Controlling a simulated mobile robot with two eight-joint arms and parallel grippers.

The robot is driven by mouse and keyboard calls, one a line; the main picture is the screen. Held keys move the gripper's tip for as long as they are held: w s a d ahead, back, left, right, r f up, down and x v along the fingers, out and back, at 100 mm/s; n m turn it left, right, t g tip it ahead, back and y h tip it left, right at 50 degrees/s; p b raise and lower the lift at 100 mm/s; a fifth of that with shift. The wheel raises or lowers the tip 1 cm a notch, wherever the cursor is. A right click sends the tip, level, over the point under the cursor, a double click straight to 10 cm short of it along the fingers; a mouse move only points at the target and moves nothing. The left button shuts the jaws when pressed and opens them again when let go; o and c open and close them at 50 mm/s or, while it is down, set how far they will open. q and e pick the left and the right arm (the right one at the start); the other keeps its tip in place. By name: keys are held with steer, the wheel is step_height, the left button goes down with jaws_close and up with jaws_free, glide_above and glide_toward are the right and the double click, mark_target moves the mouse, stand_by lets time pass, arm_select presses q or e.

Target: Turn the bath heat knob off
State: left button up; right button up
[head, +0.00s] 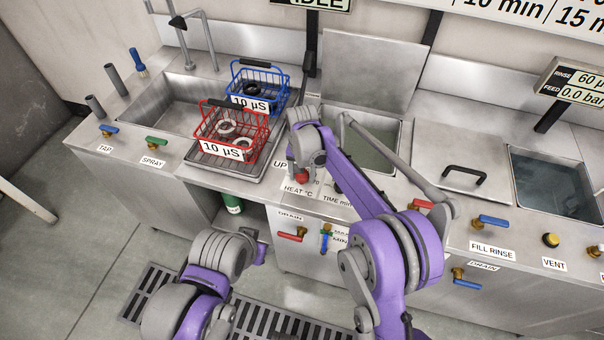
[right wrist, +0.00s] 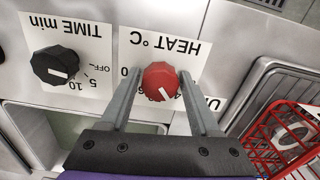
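The red heat knob (right wrist: 161,78) sits on a white plate marked HEAT °C (right wrist: 172,45), which appears upside down in the right wrist view. Its white pointer mark faces the lower right there, and part of the scale is hidden by the fingers. In the head view the red knob (head: 302,177) shows just below my right gripper (head: 300,166). My right gripper (right wrist: 161,88) has one finger on each side of the knob, close against it, and looks shut on it.
The black time knob (right wrist: 55,66) is close beside the heat knob. A red basket (head: 262,128) stands on a draining tray behind, with a blue basket (head: 282,88) further back. The bath (head: 362,150) has its lid raised. Several valves line the front panel.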

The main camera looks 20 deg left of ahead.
jaws_close()
steer(key=shift+n, duration=0.3)
steer(key=n+b, duration=0.1)
steer(key=n, duration=0.2)
steer(key=shift+n+b, duration=0.45)
steer(key=shift+n, duration=1.65)
steer(key=shift+o, duration=1.9)
jaws_free()
